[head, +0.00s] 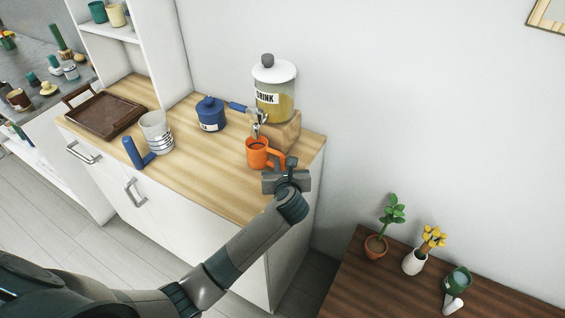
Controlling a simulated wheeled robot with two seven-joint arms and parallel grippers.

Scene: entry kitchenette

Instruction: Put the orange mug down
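The orange mug (257,151) is upright at the counter's right part, just in front of the drink dispenser (274,92) and below its tap. Its handle points right, toward my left gripper (284,168). The gripper reaches in from the front and appears shut on the handle; its own body partly hides the fingertips. I cannot tell whether the mug's base touches the wooden counter (215,168). My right gripper is not in view.
A blue pot (211,114), a glass jar (157,132), a blue handled object (136,153) and a brown tray (104,114) stand on the counter. Bare wood lies left of the mug. A dark table (390,285) with plants is at lower right.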

